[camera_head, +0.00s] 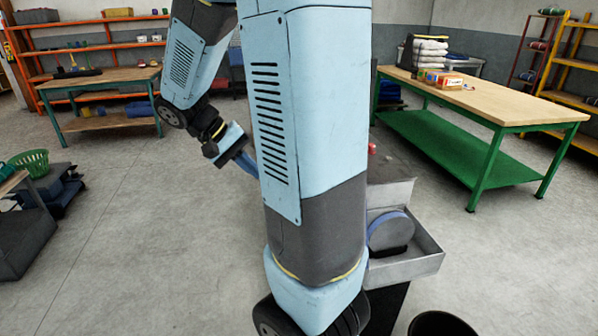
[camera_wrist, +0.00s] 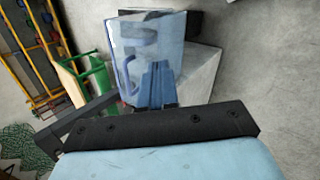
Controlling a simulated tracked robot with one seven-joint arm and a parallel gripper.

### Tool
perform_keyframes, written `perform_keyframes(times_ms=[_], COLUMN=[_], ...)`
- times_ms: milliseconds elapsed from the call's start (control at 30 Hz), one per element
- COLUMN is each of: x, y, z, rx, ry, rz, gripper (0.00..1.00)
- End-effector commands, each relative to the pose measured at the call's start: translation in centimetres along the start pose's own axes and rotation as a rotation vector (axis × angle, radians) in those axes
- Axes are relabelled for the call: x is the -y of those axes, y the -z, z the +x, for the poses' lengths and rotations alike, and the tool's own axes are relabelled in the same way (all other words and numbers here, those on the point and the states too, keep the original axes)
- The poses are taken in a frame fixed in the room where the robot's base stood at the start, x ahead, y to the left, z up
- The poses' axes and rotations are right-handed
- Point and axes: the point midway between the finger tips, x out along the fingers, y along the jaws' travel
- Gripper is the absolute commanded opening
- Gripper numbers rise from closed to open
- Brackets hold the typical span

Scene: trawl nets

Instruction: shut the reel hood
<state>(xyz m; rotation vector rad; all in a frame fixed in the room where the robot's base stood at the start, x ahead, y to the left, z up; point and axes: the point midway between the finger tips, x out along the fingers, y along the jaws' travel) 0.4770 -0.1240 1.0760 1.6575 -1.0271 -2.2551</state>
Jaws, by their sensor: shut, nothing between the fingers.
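The reel hood (camera_wrist: 172,31) is a see-through blue panel with a blue handle (camera_wrist: 124,76) in the wrist view. It appears to stand off the grey machine body (camera_wrist: 203,75); its angle is hard to tell. My gripper (camera_wrist: 157,72) is shut and empty, its blue fingers in front of the hood's lower part, right of the handle. Whether they touch the hood is unclear. In the head view my gripper (camera_head: 248,163) is partly behind my arm, which hides most of the hood. The grey machine (camera_head: 392,192) shows right of my arm, with a round blue-rimmed part (camera_head: 388,232) in its open tray.
A green-legged table (camera_head: 480,95) with boxes stands at the right. A wooden workbench (camera_head: 100,78) and orange shelves (camera_head: 100,45) are at the left. A black bucket (camera_head: 441,325) is at the front right.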

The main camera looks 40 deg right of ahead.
Motion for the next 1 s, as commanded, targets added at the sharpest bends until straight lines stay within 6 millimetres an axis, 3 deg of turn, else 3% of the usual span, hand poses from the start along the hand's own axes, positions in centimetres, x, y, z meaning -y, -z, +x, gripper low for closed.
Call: perform_keyframes(times_ms=[333, 700, 1000], x=[0.4, 1.9, 2.7], y=[5.6, 11.3, 13.3], z=[3.4, 6.3, 7.5], rx=[0.103, 0.076, 0.031], ry=[-0.366, -0.747, -0.885], rz=[0.088, 0.162, 0.186], gripper=[0.00, 0.00, 0.00])
